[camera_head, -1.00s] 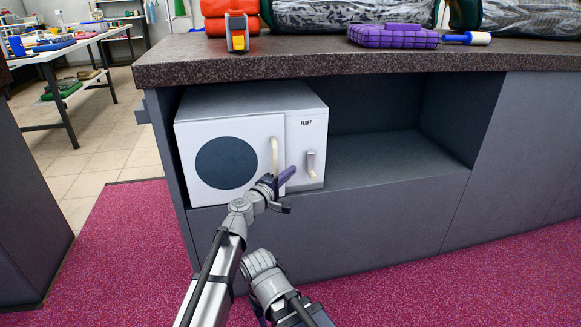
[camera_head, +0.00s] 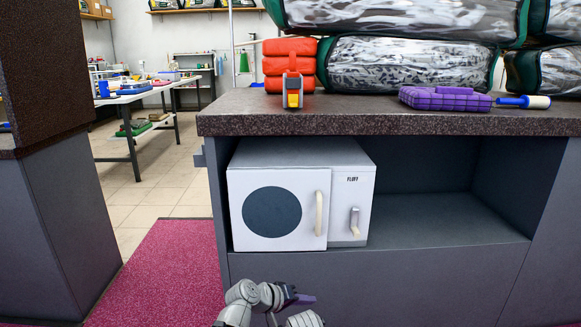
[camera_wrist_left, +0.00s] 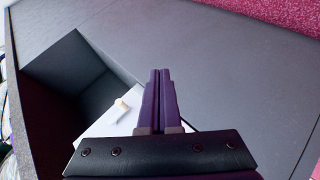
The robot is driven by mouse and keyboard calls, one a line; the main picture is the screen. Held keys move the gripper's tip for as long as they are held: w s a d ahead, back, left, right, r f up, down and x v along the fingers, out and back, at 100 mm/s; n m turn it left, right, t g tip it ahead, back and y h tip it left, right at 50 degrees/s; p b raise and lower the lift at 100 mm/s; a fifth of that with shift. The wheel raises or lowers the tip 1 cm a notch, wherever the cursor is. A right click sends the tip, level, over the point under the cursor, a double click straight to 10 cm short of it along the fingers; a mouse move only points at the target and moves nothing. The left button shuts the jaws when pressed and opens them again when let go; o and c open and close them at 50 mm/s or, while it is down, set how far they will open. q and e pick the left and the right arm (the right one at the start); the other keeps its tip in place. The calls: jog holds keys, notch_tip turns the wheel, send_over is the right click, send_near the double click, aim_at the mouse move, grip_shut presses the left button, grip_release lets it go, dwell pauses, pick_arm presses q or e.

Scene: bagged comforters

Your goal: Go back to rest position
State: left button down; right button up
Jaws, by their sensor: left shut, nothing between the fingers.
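My left gripper (camera_head: 303,299) is low in the head view, in front of the lower panel of the counter and below the white machine. In the left wrist view its two dark purple fingers (camera_wrist_left: 159,100) are together with nothing between them. A rounded grey arm part of mine sits at the bottom edge. My right gripper is not in view.
The counter (camera_head: 420,123) carries bagged comforters (camera_head: 408,65), a red stack (camera_head: 288,58), an orange-yellow tool (camera_head: 292,90), a purple case (camera_head: 444,98) and a blue-white roller (camera_head: 523,101). A dark cabinet (camera_head: 60,225) stands left. Pink carpet (camera_head: 170,275) lies between.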

pick_arm(q)
jog(key=s+a+f+g+y, duration=0.2)
jog(key=s+a+f+y, duration=0.15)
jog(key=a, duration=0.45)
jog(key=s+a+f+m+g+y, duration=0.1)
jog(key=s+a+f+g+y, duration=0.15)
jog(key=s+a, duration=0.35)
jog(key=s+a+f+g+y, duration=0.1)
jog(key=s+a+f+y, duration=0.25)
jog(key=a, duration=0.55)
jog(key=s+d+m+y, duration=0.1)
jog(key=s+d+m, duration=0.4)
jog(key=d, duration=0.6)
notch_tip(320, 180, up, 39)
jog(key=s+n+p, duration=0.1)
jog(key=p, duration=3.7)
jog(key=shift+d+f+g+p, duration=0.2)
jog(key=shift+g+p, duration=0.1)
jog(key=shift+g, duration=0.15)
